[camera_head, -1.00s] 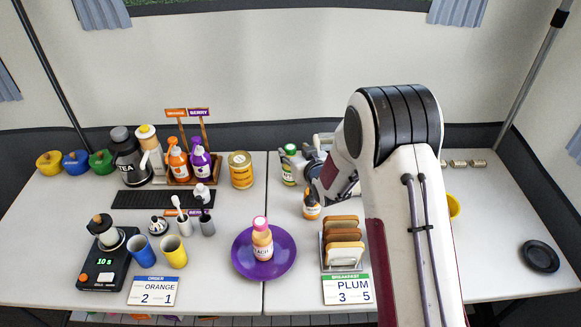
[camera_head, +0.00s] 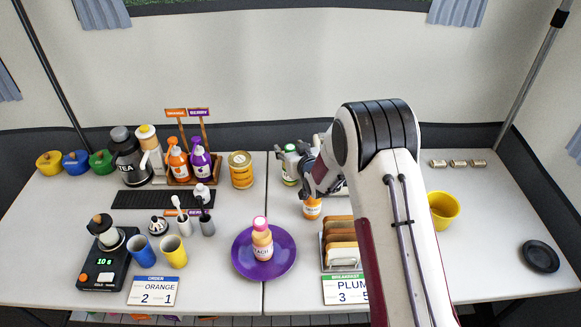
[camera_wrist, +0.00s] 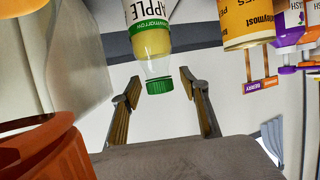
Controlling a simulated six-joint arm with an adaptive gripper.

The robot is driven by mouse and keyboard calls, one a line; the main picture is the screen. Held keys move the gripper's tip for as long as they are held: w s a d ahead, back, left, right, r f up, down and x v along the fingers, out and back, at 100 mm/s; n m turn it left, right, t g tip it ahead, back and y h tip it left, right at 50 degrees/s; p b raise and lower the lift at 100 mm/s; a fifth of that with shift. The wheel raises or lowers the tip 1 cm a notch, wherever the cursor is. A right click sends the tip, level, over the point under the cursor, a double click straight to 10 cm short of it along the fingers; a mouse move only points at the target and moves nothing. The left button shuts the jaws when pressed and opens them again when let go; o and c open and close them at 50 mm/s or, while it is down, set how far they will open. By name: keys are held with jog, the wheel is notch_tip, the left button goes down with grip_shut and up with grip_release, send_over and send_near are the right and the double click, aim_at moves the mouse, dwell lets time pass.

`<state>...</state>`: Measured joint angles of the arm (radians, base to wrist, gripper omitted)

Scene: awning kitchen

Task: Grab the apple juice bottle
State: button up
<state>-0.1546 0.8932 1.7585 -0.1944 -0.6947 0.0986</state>
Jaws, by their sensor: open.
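The apple juice bottle (camera_head: 289,166) has a green cap and a white and green label. It stands on the table right of the yellow can. In the wrist view the bottle (camera_wrist: 151,40) appears upside down, its label reading APPLE, with its green cap between the finger lines. My gripper (camera_wrist: 168,88) is open and empty. In the head view my gripper (camera_head: 304,170) is close beside the bottle on its right and partly overlaps it. I cannot tell whether a finger touches it.
An orange bottle (camera_head: 312,208) stands just in front of my gripper. A toast rack (camera_head: 342,262) is nearer the front. The yellow can (camera_head: 241,171) stands left of the bottle. A peach bottle (camera_head: 262,240) stands on a purple plate (camera_head: 285,262). The right table area is mostly clear.

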dwell(0.4)
grip_shut()
jog(key=shift+r, duration=0.15)
jog(key=shift+r, duration=4.95)
